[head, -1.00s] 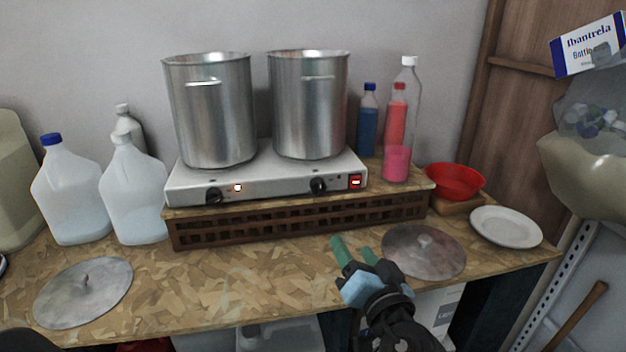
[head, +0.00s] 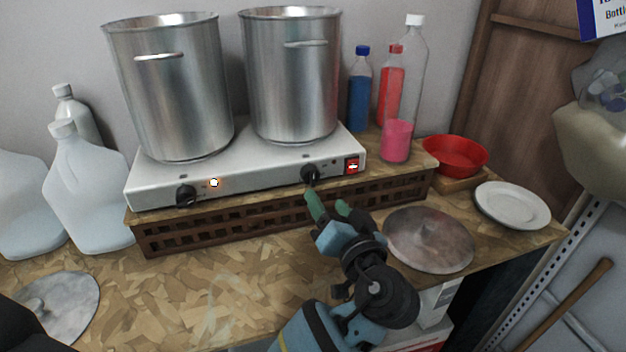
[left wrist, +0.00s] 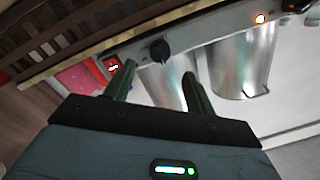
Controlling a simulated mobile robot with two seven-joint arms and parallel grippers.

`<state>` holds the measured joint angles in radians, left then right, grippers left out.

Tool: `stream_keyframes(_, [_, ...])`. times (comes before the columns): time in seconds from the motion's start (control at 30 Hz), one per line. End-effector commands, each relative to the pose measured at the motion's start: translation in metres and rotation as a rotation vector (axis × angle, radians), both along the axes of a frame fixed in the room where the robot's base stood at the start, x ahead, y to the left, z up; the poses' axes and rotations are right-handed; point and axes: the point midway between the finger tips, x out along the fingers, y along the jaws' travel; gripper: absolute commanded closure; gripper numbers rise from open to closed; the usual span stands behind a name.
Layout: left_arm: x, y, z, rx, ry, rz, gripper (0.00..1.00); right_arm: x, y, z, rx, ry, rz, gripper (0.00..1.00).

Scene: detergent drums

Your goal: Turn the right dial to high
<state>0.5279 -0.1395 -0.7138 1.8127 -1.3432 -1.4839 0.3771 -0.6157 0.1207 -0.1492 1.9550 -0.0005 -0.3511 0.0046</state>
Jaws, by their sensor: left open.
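A white two-burner hot plate (head: 255,178) has two black dials on its front. The right dial (head: 310,174) sits left of a lit red switch (head: 351,165). The left dial (head: 186,195) has a small glowing light beside it. My left gripper (head: 328,201) is open with green fingers, just in front of and below the right dial. In the left wrist view the right dial (left wrist: 158,49) appears upside down between and beyond the fingertips (left wrist: 159,72). The fingers do not appear closed on it; contact cannot be told. My right gripper is not in view.
Two steel pots (head: 172,90) (head: 292,80) stand on the hot plate, which rests on a brown lattice crate (head: 220,227). Bottles (head: 358,95) and a red bowl (head: 455,155) are at the right. A round metal lid (head: 428,240) lies right of my gripper.

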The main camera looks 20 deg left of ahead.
Motion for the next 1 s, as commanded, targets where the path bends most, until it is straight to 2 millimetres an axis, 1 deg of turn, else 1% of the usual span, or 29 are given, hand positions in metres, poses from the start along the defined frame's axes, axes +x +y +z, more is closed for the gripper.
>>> stream_keyframes(0.3, [0.034, 0.028, 0.004, 0.004, -0.006, 0.004, 0.45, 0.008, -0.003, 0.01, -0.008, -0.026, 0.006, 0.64])
stream_keyframes(0.5, [0.053, 0.041, 0.003, 0.003, -0.004, 0.002, 0.45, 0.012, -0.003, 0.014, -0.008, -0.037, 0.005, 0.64])
stream_keyframes(0.63, [0.058, 0.046, 0.001, 0.002, -0.001, 0.002, 0.45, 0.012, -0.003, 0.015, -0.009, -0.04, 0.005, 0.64])
stream_keyframes(0.9, [0.059, 0.046, 0.0, 0.001, -0.001, 0.002, 0.45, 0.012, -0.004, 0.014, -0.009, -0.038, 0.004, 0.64])
stream_keyframes(0.97, [0.059, 0.046, 0.0, 0.001, -0.001, 0.002, 0.52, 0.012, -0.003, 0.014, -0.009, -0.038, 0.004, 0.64])
stream_keyframes(1.0, [0.059, 0.046, 0.001, 0.001, -0.001, 0.002, 0.57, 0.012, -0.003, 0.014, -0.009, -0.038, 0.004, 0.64])
